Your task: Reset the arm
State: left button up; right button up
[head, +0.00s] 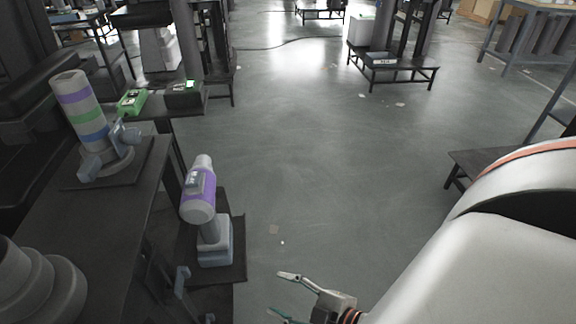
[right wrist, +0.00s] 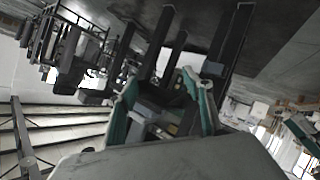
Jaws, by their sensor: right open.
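My right arm comes in from the right of the head view, a large white rounded link with an orange-red stripe. Its gripper (head: 284,294) is at the bottom middle of the head view, fingers apart and pointing left, with nothing between them. It hangs over the floor, right of the lower dark stand, with a visible gap. In the right wrist view the gripper (right wrist: 162,88) shows two green-padded fingers spread apart, with only background between them. My left gripper is not in view.
A banded grey column (head: 81,109) stands on a dark table (head: 98,222) at left. A purple-and-grey cylindrical device (head: 199,196) stands on a lower dark stand (head: 238,262). A low dark table (head: 480,163) is at right. The middle floor (head: 320,150) is clear.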

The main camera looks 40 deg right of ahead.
jog(key=s+f+m, duration=0.1)
jog(key=s+a+f+m+g, duration=0.1)
jog(key=s+m, duration=0.1)
jog(key=s+a+f+m+g, duration=0.1)
jog(key=shift+s+a+m, duration=0.15)
jog(key=shift+a+m, duration=0.1)
jog(key=shift+m, duration=0.15)
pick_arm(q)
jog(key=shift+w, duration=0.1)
pick_arm(e)
jog(key=shift+h, duration=0.3)
pick_arm(q)
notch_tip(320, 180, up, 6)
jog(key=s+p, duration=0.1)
jog(key=p, duration=1.1)
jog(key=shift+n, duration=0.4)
pick_arm(e)
notch_tip(320, 180, up, 6)
jog(key=s, duration=0.1)
jog(key=shift+m, duration=0.3)
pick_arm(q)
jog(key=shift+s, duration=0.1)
pick_arm(e)
jog(key=shift+s, duration=0.1)
